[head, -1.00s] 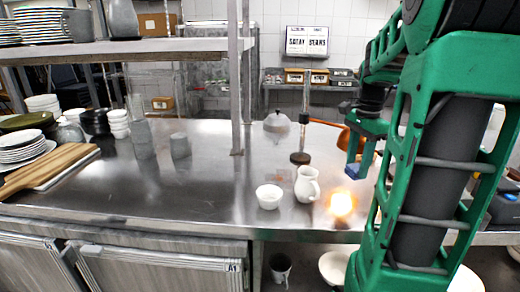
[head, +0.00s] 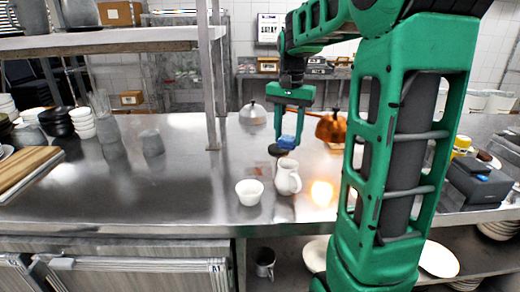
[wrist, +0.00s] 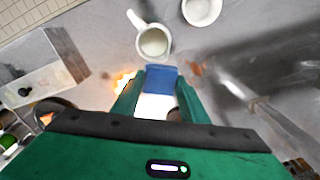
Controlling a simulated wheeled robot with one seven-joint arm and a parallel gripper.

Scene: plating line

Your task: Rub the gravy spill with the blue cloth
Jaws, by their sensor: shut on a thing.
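My gripper (head: 290,122) is shut on the blue cloth (head: 288,142), hanging over the counter behind the white jug. In the wrist view the folded cloth (wrist: 160,80) sits between the fingers, blue with a white part. A small brown smear (wrist: 197,69), which looks like the gravy spill, lies on the steel just right of the cloth there. In the head view a dark round patch (head: 276,150) shows beside the cloth; I cannot tell if it is the same thing. Whether the cloth touches the counter is unclear.
The white jug (head: 287,177) and a white bowl (head: 249,191) stand close in front of my gripper. A copper pot (head: 331,128) is behind right, a grey domed lid (head: 252,115) behind left. A shelf post (head: 211,95) rises at left. A bright glow lies right of the jug.

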